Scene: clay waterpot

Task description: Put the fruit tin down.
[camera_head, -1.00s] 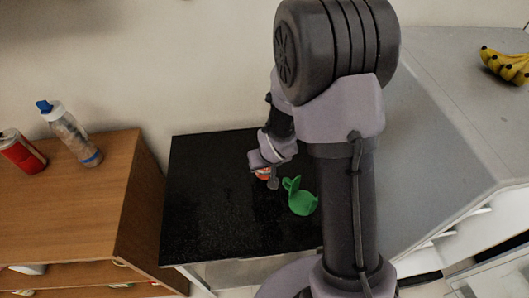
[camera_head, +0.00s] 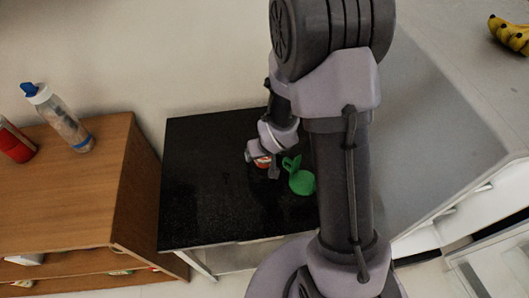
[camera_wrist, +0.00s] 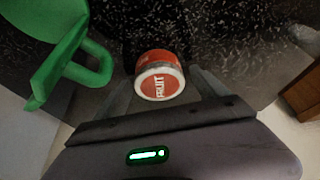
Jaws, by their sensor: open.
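The fruit tin (camera_wrist: 158,75) is red and white with the word FRUIT on it. In the wrist view it stands on the black speckled countertop (camera_wrist: 215,35), between the fingers of my gripper (camera_wrist: 158,90). The fingers are open, one to each side of the tin. In the head view my gripper (camera_head: 264,166) is low over the black counter (camera_head: 205,200), and the tin (camera_head: 262,161) shows only in part beneath it. Whether a finger still touches the tin I cannot tell.
A green watering pot (camera_head: 301,180) stands just right of my gripper; it also shows at the left of the wrist view (camera_wrist: 60,60). A wooden cabinet (camera_head: 70,190) with a bottle (camera_head: 62,120) and a red can (camera_head: 14,142) is at left. Bananas (camera_head: 510,35) lie at far right. The counter's left part is clear.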

